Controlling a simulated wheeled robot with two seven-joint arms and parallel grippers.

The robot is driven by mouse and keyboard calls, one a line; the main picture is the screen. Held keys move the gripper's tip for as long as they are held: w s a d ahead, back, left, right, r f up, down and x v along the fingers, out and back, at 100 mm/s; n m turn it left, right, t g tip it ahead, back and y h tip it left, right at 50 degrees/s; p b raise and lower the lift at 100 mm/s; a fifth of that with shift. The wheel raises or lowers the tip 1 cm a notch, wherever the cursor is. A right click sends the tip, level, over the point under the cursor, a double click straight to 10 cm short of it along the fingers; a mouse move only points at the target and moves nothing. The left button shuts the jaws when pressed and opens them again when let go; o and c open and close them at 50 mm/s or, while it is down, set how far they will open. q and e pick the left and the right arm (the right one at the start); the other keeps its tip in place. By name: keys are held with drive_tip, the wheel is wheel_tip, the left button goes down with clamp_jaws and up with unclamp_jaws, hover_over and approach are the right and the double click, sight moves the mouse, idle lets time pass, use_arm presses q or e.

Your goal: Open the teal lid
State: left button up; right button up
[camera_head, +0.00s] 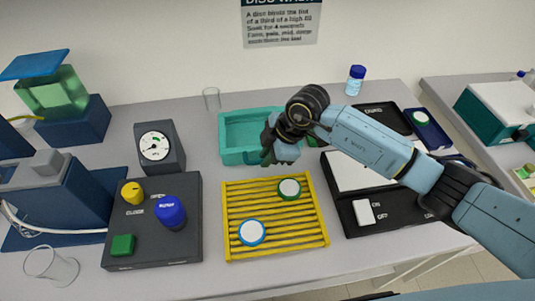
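A teal rectangular box or tray (228,157) stands behind the yellow rack, with a raised rim and a lighter teal inside face. I cannot tell whether that face is a lid or the open inside. My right gripper (270,150) is at its right front side, its dark fingers pointing down and to the left. It hides that corner, and I cannot tell whether it touches the box or whether the fingers are open. A blue-teal flat lid (35,64) sits tilted on top of a tank of green liquid (57,95) at the far left. My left gripper is not in view.
A yellow slatted rack (275,237) holds two white-topped discs. A black control panel (152,249) and a dial gauge (155,146) stand to the left. An empty glass (50,266) is near the front left edge. A blue-capped vial (355,80) is at the back.

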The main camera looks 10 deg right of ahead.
clamp_jaws()
drive_tip(key=shift+w+r+p, duration=0.1)
drive_tip(key=shift+r+p, duration=0.35)
drive_tip(key=w+r+g+p, duration=0.4)
drive_tip(key=w+r+p, duration=0.1)
drive_tip(key=r, duration=0.6)
drive_tip(key=shift+w+m+p, duration=0.15)
drive_tip(key=shift+m+p, duration=0.25)
drive_tip(key=shift+p, duration=0.2)
drive_tip(key=shift+d+f, duration=0.1)
drive_tip(key=shift+d, duration=0.05)
